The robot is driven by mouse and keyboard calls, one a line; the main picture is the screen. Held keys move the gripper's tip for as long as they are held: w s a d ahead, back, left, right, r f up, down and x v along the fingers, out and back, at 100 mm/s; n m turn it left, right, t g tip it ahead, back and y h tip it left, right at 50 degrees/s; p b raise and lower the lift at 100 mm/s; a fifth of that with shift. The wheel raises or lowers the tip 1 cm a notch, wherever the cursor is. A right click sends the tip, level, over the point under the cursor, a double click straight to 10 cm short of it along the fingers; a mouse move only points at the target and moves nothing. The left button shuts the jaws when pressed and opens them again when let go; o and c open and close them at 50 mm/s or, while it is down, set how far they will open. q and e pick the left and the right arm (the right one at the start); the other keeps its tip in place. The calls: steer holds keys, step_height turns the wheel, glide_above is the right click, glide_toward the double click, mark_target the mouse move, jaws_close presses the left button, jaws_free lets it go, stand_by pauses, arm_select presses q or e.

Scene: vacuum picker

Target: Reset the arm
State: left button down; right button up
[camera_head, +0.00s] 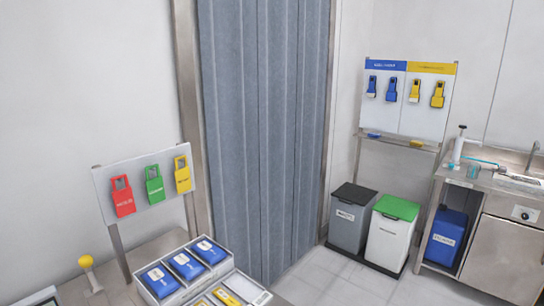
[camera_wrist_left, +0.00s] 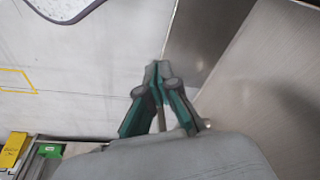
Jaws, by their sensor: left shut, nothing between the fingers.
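My left gripper (camera_wrist_left: 158,72) shows in the left wrist view with its green and grey fingers together at the tips. Nothing is held between them. It is in front of a pale wall or panel (camera_wrist_left: 90,70), with a brushed metal surface (camera_wrist_left: 270,80) to the right. Neither arm shows in the head view, and my right gripper is in no frame.
In the head view a steel table (camera_head: 85,288) at lower left bears a box of blue packs (camera_head: 185,266) and a yellow-knobbed stand (camera_head: 88,272). Grey (camera_head: 348,215) and green-lidded (camera_head: 393,230) bins stand by a steel sink counter (camera_head: 500,255). The floor (camera_head: 340,280) before them is clear.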

arm_select(q)
steer(key=s+a+f+b, duration=0.1)
steer(key=s+f, duration=0.2)
steer(key=f, duration=0.5)
steer(key=s+f+b, duration=0.1)
steer(key=s+f, duration=0.3)
steer(key=f, duration=0.4)
steer(key=s+a+f+g+b, duration=0.1)
steer(key=s+a+f, duration=0.1)
steer(key=s+f, duration=0.8)
steer(key=shift+s+a+f+g, duration=0.15)
steer(key=shift+s+f+g, duration=0.2)
steer(key=shift+s, duration=0.65)
